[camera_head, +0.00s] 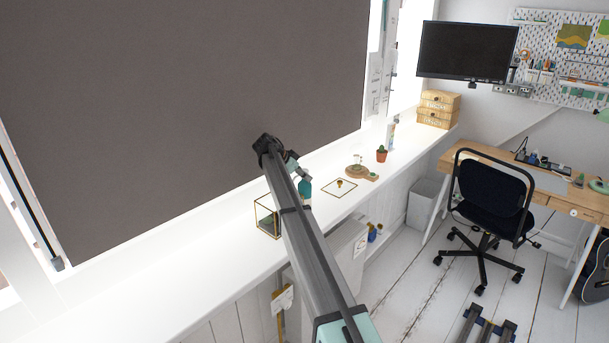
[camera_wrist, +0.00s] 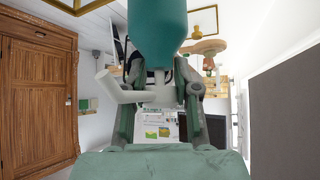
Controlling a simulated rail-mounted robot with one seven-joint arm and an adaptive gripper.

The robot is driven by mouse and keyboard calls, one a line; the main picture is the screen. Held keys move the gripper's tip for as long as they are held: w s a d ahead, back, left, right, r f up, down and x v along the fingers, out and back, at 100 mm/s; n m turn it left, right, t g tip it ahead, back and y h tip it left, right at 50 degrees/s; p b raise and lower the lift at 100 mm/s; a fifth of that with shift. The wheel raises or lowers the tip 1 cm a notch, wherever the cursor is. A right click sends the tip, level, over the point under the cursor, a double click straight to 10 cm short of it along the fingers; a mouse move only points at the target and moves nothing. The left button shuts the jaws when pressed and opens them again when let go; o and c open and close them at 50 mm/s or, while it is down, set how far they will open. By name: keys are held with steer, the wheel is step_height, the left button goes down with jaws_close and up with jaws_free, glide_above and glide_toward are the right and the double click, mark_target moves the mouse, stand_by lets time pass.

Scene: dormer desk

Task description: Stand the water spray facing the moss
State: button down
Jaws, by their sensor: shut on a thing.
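The water spray is a teal bottle (camera_head: 305,188) with a white spray head (camera_wrist: 154,93). My gripper (camera_head: 298,172) is shut on it near the head, with a finger on either side in the wrist view (camera_wrist: 166,88). The bottle looks roughly upright over the white sill; I cannot tell whether its base touches. A gold-edged glass box (camera_head: 267,216) stands left of it, with dark green matter inside that looks like the moss. My arm covers part of the box's right side. The white nozzle points left in the wrist view.
Right of the spray, a flat gold frame with a knob (camera_head: 340,187) lies on the sill (camera_head: 170,255). Beyond it are a wooden board with small sprouts (camera_head: 360,173), a potted cactus (camera_head: 382,154) and wooden drawers (camera_head: 437,110). The sill's left part is clear.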

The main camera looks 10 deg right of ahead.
steer(key=shift+f, duration=0.15)
steer(key=c, duration=0.8)
jaws_free()
steer(key=shift+c, duration=0.2)
steer(key=b+v, duration=0.3)
steer(key=v, duration=0.9)
